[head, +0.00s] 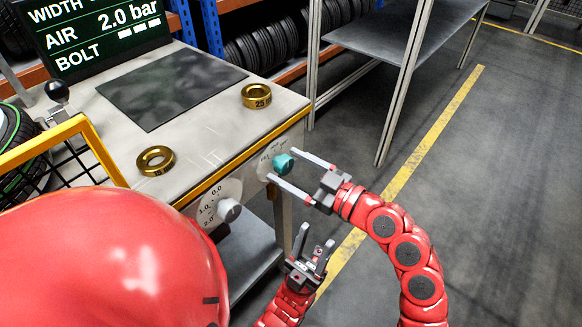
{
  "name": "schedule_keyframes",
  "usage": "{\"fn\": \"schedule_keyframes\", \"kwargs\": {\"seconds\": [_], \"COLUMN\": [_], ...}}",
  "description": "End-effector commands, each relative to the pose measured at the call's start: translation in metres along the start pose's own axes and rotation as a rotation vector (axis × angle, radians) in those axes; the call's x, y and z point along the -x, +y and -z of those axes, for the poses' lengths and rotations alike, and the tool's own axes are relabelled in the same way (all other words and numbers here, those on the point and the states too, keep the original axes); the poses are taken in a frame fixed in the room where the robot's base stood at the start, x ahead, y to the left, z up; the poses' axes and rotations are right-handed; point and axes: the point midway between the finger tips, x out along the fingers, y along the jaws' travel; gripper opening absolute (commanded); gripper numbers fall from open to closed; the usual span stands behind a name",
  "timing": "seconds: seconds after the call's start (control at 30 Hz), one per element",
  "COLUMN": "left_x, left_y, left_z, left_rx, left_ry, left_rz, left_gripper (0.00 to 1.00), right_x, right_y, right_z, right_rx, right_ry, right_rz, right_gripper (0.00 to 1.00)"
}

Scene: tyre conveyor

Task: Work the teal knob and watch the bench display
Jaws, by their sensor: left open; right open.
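The teal knob (284,164) sits on a pale dial plate on the bench's front face. My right gripper (288,168) is open, with one fingertip on either side of the knob; I cannot tell whether they touch it. My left gripper (317,234) is open and empty, below the right one and apart from the bench. The bench display (100,30) at the top left reads AIR 2.0 bar and shows several white bars beside BOLT. A WIDTH line above is cut off by the frame edge.
A grey knob (229,210) with a numbered dial is left of the teal one. Two brass rings (257,96) (155,161) and a dark mat (170,85) lie on the bench (205,140). A grey table (400,35) stands behind; the floor at right is clear.

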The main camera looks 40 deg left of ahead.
Motion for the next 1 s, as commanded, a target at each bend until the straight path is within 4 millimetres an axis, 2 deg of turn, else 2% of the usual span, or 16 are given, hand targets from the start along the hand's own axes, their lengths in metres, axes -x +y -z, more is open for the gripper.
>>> {"fn": "schedule_keyframes", "kwargs": {"seconds": [0.13,0.6,1.0], "left_x": [0.0,0.0,-0.0005], "left_y": [0.0,0.0,0.0], "left_z": [0.0,0.0,0.0001], "left_rx": [0.0,0.0,0.0], "left_ry": [0.0,0.0,0.0], "left_rz": [0.0,0.0,0.0], "left_gripper": [0.5,0.5,0.5], "right_x": [0.0002,0.0005,0.0013], "right_y": [0.0001,0.0001,0.0011], "right_z": [-0.0001,-0.0003,0.0003], "right_rx": [-0.001,-0.001,-0.091], "right_ry": [0.0,0.0,0.008], "right_rz": [0.0,0.0,-0.004], "right_gripper": [0.82,0.0,0.0]}}
